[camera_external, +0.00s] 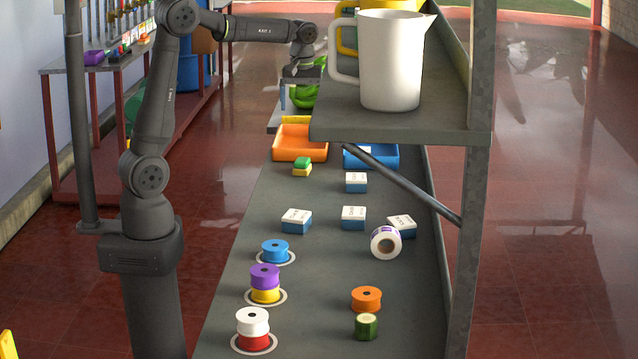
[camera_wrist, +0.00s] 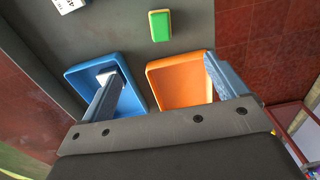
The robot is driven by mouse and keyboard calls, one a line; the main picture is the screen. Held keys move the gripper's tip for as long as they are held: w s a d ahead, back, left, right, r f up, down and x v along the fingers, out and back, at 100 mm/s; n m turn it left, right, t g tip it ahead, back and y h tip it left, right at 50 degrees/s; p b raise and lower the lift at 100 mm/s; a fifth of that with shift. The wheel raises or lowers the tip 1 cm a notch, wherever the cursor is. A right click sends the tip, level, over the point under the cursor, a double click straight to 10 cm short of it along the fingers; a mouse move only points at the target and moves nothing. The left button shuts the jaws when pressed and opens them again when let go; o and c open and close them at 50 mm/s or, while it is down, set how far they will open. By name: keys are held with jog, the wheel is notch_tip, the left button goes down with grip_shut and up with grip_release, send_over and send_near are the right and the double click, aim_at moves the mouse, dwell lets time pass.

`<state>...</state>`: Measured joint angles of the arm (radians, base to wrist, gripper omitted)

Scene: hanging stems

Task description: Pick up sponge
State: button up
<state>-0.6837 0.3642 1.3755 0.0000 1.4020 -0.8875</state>
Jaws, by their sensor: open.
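The sponge (camera_external: 302,167) is a small block, green on top and yellow below. It lies on the grey counter just in front of the orange tray. In the wrist view it shows whole (camera_wrist: 160,26) at the top centre, beyond the fingertips and clear of them. My gripper (camera_external: 301,93) is at the far end of the counter, raised above and behind the trays, partly hidden by the shelf. In the wrist view its two fingers (camera_wrist: 158,72) are spread wide with nothing held between them; they overlap the trays in the picture.
The orange tray (camera_external: 299,155) stands beside the blue tray (camera_external: 385,160). A shelf with a white pitcher (camera_external: 391,62) overhangs the counter's right side, braced by a diagonal strut (camera_external: 405,185). Small boxes (camera_external: 353,217), a paper roll (camera_external: 386,244) and stacked spools (camera_external: 264,277) occupy the nearer counter.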

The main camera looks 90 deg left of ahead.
jog(key=shift+c, duration=0.9)
jog(key=s+d+f+n+t+h, duration=0.1)
jog(key=s+f+n+t+h, duration=0.15)
jog(key=s+f+h, duration=0.35)
jog(key=n+t+y, duration=0.4)
jog(key=n+t, duration=0.7)
jog(key=n, duration=0.3)
send_near(310, 166)
jog(key=x, duration=0.4)
jog(key=shift+w+r, duration=0.3)
jog(key=shift+w, duration=0.15)
jog(key=shift+f+x, duration=0.2)
jog(key=shift+x, duration=1.15)
jog(key=shift+f+x, duration=0.15)
jog(key=shift+x, duration=1.2)
jog(key=shift+s+d, duration=0.15)
jog(key=shift+d, duration=0.05)
